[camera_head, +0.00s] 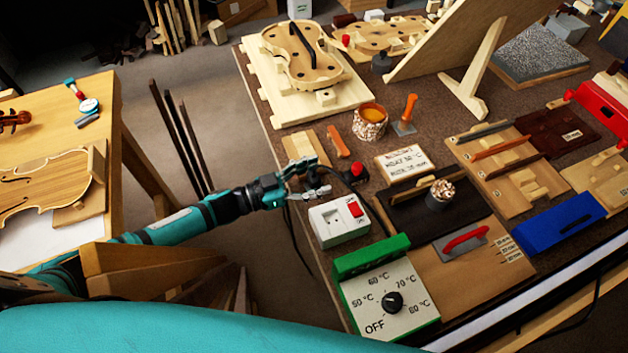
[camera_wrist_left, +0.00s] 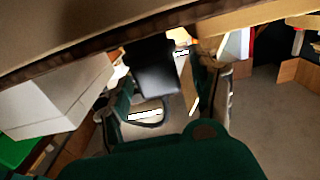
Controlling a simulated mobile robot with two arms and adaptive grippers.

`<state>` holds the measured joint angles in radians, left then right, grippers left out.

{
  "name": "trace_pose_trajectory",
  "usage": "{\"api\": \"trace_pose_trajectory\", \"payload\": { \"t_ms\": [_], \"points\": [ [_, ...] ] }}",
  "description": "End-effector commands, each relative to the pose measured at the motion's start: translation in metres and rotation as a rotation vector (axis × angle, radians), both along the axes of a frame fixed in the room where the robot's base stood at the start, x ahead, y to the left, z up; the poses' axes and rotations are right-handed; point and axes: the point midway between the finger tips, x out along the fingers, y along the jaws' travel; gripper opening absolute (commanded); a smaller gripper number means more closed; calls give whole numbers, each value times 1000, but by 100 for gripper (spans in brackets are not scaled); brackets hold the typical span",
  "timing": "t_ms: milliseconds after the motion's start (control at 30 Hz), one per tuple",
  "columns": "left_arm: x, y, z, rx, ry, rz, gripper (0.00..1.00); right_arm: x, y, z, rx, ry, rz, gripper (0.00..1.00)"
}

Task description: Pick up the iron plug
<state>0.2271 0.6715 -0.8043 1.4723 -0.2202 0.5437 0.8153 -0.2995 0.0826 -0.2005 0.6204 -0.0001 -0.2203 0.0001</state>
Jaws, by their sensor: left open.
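The iron plug (camera_head: 352,175) appears to be the small black piece with a red part at the bench's left edge, with a dark cable near it. My left gripper (camera_head: 320,177) is open just left of it, at the bench edge. In the left wrist view, a black block (camera_wrist_left: 155,68), likely the plug, shows ahead between the spread fingers of my left gripper (camera_wrist_left: 170,95). I cannot tell whether the fingers touch it. My right gripper is in neither view.
A white socket box (camera_head: 328,226) with a red switch stands just in front of my left gripper. A green temperature controller (camera_head: 372,262) is nearer. A wooden-handled tool (camera_head: 338,143) and a label block (camera_head: 403,163) lie behind. Open floor separates the bench from the left table (camera_head: 105,110).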

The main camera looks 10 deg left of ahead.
Motion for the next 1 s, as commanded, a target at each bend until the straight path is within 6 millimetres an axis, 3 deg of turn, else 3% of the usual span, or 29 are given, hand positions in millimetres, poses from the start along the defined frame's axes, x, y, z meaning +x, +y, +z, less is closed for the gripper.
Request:
{"api": "trace_pose_trajectory", "payload": {
  "t_ms": [100,533,1000],
  "points": [
    [0,0,0,1,1,0,63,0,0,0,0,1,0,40],
    [0,1,0,-1,1,0,7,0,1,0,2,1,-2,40],
    [0,1,4,0,0,1,5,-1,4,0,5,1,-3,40]
  ]
}}
